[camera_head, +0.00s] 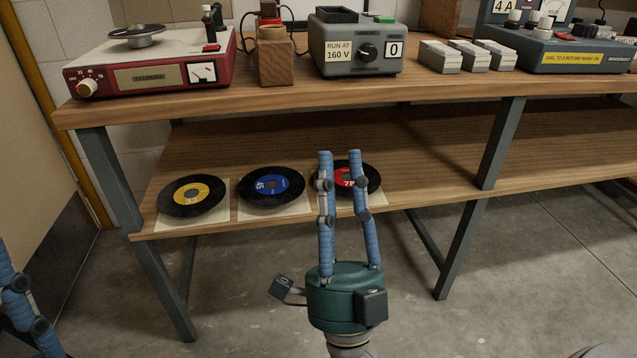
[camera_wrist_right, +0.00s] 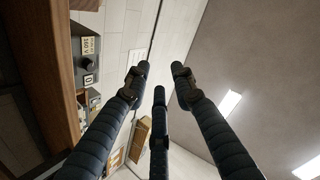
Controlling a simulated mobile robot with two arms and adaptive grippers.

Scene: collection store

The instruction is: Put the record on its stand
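Three black records lie flat on pale square sleeves or mats on the lower shelf: one with a yellow label (camera_head: 190,193), one with a blue label (camera_head: 271,185) and one with a red label marked 78 (camera_head: 370,182). My right gripper (camera_head: 340,156) is open and empty, its fingers pointing up and partly covering the red-label record in the head view. The right wrist view shows its three fingers (camera_wrist_right: 160,75) spread with nothing between them. My left gripper (camera_head: 18,300) shows only partly at the left edge. A red and cream record player (camera_head: 155,75) stands above on the bench.
The wooden bench top (camera_head: 290,95) overhangs the lower shelf (camera_head: 430,165), whose middle and right are clear. A grey box (camera_head: 358,62) marked 160 V, a wooden block (camera_head: 276,62) and small grey boxes (camera_head: 440,56) stand on top. Metal legs (camera_head: 502,145) flank the shelf.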

